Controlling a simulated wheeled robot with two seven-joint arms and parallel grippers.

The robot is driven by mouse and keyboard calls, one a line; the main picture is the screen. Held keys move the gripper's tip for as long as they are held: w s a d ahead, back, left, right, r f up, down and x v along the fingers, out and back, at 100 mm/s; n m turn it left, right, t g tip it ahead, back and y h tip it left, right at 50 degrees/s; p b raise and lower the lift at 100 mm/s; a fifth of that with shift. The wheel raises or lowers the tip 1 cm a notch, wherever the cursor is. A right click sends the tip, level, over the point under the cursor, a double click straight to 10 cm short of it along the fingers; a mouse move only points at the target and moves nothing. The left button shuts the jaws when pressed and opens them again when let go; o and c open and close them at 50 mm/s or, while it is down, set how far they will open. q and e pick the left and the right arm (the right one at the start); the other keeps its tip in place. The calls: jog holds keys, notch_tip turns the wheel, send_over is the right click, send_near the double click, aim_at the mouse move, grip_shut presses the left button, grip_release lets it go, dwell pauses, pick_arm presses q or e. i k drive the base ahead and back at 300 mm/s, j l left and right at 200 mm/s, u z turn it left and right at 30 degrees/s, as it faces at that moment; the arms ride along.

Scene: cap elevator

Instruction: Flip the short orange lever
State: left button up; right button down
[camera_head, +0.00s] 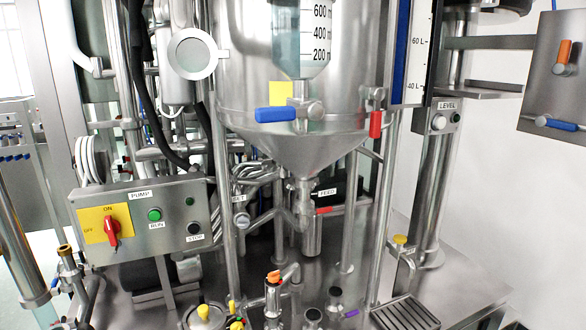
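Two orange handles show in the head view. One orange lever (563,55) sits upright on a grey metal panel (545,95) at the right edge. A small orange handle (273,277) sits on top of a steel valve body at the bottom middle, next to a bent pipe; its exact shape is hard to make out. I cannot tell from the picture which one the task calls the short lever. Neither of my grippers is in view.
A blue lever (555,123) is below the orange one on the panel. A steel tank (240,95) with a blue handle (275,115) and red handle (376,124) fills the middle. A pump box (165,195) with a red switch (112,230) stands left. A drain grate (405,314) lies bottom right.

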aim_at(562, 67)
jog(key=z, duration=1.25)
